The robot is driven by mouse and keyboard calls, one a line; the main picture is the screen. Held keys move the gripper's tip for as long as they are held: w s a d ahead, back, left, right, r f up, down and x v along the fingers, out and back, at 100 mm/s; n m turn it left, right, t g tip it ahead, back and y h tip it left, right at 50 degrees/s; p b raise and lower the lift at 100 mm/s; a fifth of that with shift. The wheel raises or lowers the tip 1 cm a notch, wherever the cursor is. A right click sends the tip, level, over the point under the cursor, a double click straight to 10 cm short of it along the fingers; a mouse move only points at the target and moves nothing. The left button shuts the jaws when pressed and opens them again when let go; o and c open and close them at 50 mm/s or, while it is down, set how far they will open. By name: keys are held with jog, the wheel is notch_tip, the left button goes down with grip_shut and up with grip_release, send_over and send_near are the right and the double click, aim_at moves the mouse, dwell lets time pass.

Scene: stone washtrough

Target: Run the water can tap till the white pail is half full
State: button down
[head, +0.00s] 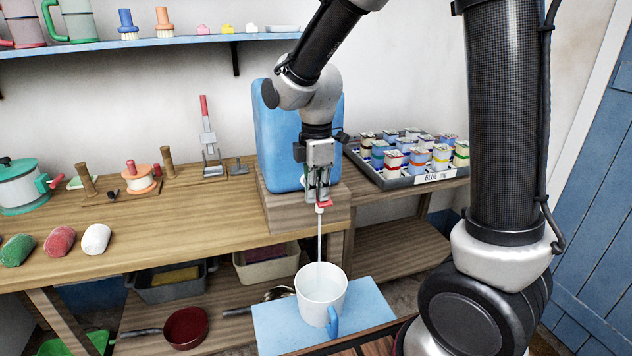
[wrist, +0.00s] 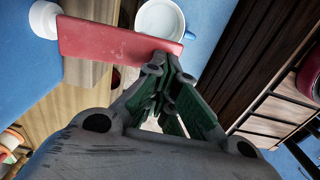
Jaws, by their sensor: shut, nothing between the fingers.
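The blue water can (head: 275,135) stands on a wooden block at the bench's front edge. Its tap has a red lever (head: 325,204), large in the wrist view (wrist: 110,42). A thin pale stream (head: 320,240) falls from the tap into the white pail (head: 312,310). The pail has a blue handle and also shows at the top of the wrist view (wrist: 142,20). Its water level is hard to read. My gripper (head: 318,196) is shut and empty, its fingertips right at the lever; contact is not certain. It hides part of the tap.
A tray of small tins (head: 410,182) is right of the can. Bins and pans fill the lower shelf.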

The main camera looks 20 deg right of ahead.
dwell(0.4)
jog(key=shift+r, duration=0.9)
notch_tip(320, 180, up, 14)
jog(key=shift+s, duration=0.25)
